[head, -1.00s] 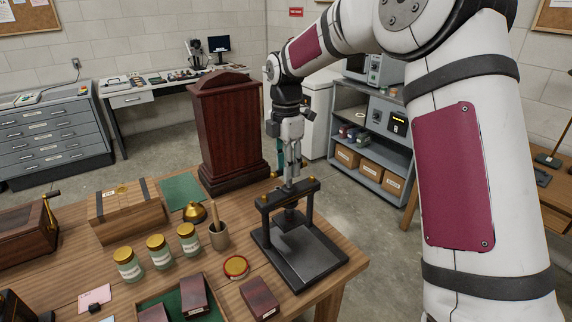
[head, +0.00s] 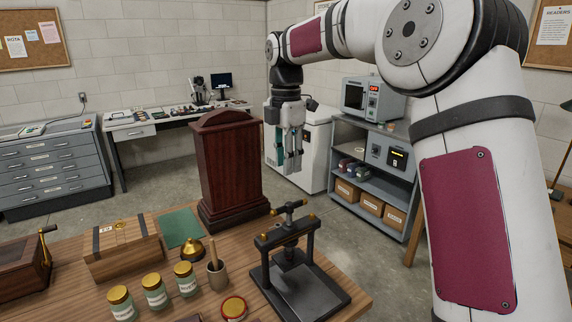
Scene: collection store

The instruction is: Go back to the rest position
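My gripper (head: 292,166) hangs pointing down in the air, above and behind the small black press (head: 300,288) on the wooden table (head: 222,242). Its fingers look close together, but at this size I cannot tell whether they are open or shut. No object shows clearly between them. The press has a T-shaped handle at its top, and the gripper is apart from it. My arm fills the right of the head view.
A tall dark red wooden case (head: 228,170) stands left of my gripper. Green-labelled jars (head: 155,292), a brass bell (head: 193,250) and a mortar (head: 216,277) stand on the table. A grey shelf unit (head: 372,175) with boxes is behind, with open floor between.

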